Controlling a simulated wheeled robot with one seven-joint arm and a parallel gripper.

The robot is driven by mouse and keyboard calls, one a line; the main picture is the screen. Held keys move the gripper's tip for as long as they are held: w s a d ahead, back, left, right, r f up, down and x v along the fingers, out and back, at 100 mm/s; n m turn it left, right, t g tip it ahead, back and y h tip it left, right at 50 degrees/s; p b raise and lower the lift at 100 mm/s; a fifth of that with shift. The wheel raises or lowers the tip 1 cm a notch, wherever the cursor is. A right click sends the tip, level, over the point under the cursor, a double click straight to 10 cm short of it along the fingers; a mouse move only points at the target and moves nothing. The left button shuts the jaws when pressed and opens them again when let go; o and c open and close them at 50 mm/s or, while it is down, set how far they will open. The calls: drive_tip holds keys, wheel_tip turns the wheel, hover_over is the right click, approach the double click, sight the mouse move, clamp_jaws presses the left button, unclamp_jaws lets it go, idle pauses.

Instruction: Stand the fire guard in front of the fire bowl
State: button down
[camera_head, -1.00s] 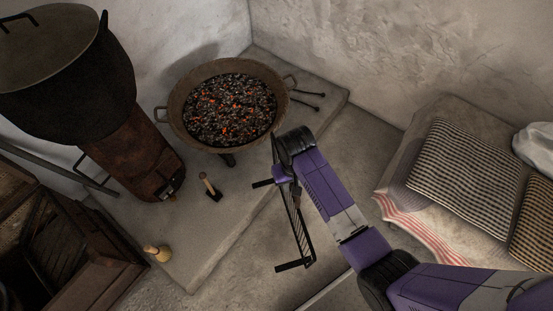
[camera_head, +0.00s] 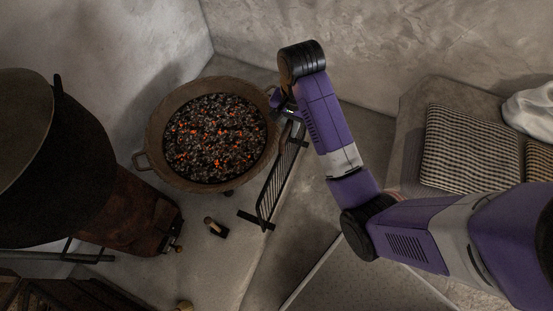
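The fire bowl (camera_head: 157,128) is a wide round metal pan full of glowing coals, on the raised hearth slab against the wall. The fire guard (camera_head: 272,187) is a narrow black barred panel with crosswise feet. It is upright, just right of the bowl, along the slab's edge, slanting from lower left to upper right. I cannot tell whether its feet touch the slab. My gripper (camera_head: 286,106) is at the guard's far end, beside the bowl's right handle, and appears shut on it. The fingertips are small and partly hidden by my wrist.
A small wooden-handled tool (camera_head: 216,228) lies on the slab below the bowl. A large dark pot (camera_head: 70,165) on a rusty stove stands at left. A bench with checked cushions (camera_head: 470,150) is at right. Bare floor lies between slab and bench.

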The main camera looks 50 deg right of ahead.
sight(287, 159)
wheel_tip(287, 159, down, 20)
drive_tip(key=b, duration=0.5)
drive_tip(key=shift+r, duration=0.2)
drive_tip(key=c, duration=1.4)
unclamp_jaws()
drive_tip(key=shift+f, duration=0.2)
drive_tip(key=shift+o, duration=0.2)
